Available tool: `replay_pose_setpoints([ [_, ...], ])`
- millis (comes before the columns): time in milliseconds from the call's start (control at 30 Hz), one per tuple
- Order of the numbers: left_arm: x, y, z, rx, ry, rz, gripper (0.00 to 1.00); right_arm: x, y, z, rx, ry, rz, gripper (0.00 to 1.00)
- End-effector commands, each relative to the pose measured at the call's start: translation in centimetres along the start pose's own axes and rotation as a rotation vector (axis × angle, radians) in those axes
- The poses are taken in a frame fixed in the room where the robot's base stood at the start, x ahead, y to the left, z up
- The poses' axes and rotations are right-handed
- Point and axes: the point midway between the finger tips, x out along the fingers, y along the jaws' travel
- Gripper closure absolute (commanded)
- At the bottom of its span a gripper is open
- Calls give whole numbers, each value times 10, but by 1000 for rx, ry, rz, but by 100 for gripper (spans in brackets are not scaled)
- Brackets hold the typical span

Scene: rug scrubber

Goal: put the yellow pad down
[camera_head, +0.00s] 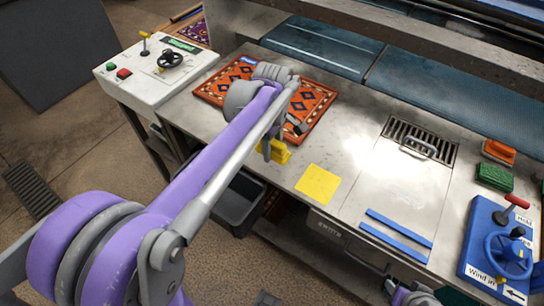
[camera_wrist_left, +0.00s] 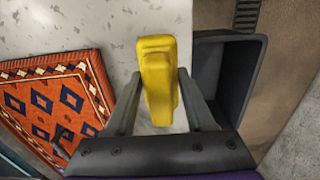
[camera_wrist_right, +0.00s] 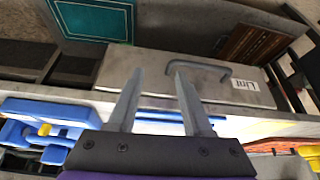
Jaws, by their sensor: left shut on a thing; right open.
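My left gripper (camera_head: 272,146) is shut on the yellow pad (camera_head: 280,155), close to the front edge of the steel table. In the left wrist view the pad (camera_wrist_left: 158,85) stands out between the two fingers, over the pale table top near the dark bin. I cannot tell whether it touches the table. A flat yellow square (camera_head: 318,184) lies on the table just right of the held pad. My right gripper (camera_wrist_right: 158,75) is open and empty in the right wrist view, by the table's front side. Only part of that arm shows at the bottom of the head view.
A patterned orange rug (camera_head: 312,108) lies left of the square. Blue strips (camera_head: 398,228), a green pad (camera_head: 494,176), an orange brush (camera_head: 499,151) and a blue control panel (camera_head: 485,245) are to the right. A dark bin (camera_head: 237,206) stands below the front edge.

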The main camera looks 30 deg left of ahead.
Motion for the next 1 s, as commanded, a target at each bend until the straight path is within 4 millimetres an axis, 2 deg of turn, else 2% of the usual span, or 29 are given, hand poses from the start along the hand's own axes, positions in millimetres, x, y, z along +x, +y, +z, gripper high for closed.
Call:
replay_pose_setpoints([
  [300,38,0,0,0,0,0,100,3,0,2,0,-1,0,50],
  [700,44,0,0,0,0,0,100,5,0,4,0,-2,0,50],
  [733,43,0,0,0,0,0,42,5,0,4,0,-2,0,50],
  [867,43,0,0,0,0,0,19,5,0,4,0,-2,0,50],
  [900,43,0,0,0,0,0,16,5,0,3,0,-2,0,50],
  [1000,43,0,0,0,0,0,16,5,0,3,0,-2,0,50],
])
